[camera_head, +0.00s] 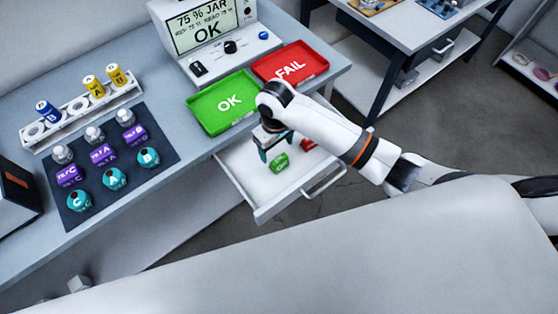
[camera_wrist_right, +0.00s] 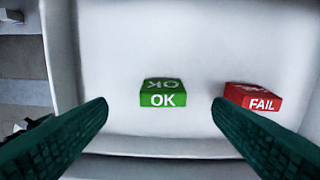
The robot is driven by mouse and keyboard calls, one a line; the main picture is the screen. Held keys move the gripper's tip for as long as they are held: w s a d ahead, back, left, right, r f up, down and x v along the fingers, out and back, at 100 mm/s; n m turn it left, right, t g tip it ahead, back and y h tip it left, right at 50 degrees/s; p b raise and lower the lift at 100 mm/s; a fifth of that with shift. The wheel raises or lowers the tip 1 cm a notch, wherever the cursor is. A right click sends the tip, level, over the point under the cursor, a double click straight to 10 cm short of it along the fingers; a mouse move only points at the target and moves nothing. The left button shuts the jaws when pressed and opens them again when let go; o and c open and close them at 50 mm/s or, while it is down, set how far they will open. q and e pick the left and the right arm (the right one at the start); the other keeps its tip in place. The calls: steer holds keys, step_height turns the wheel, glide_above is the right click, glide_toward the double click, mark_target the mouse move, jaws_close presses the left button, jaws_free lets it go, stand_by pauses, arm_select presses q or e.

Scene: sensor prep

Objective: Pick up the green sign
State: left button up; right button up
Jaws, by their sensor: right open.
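The green sign (camera_head: 279,162) is a small block marked OK and lies in an open white drawer (camera_head: 262,206). In the right wrist view the green sign (camera_wrist_right: 163,93) lies ahead of my fingertips, about midway between them. My right gripper (camera_head: 266,155) is above the drawer, just left of the sign in the head view. Its two dark green fingers are wide apart and empty in the right wrist view (camera_wrist_right: 160,104). My left gripper is not in view.
A red FAIL block (camera_wrist_right: 254,98) lies close to the right of the green sign. A green OK tray (camera_head: 205,119) and a red FAIL tray (camera_head: 307,75) sit on the table above the drawer. Bottles and jars (camera_head: 115,178) stand at the left.

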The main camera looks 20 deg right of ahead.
mark_target(278, 157)
steer(key=f, duration=0.8)
steer(key=shift+d+p, duration=0.25)
steer(key=shift+p, duration=0.15)
steer(key=shift+r, duration=0.1)
steer(key=c, duration=1.1)
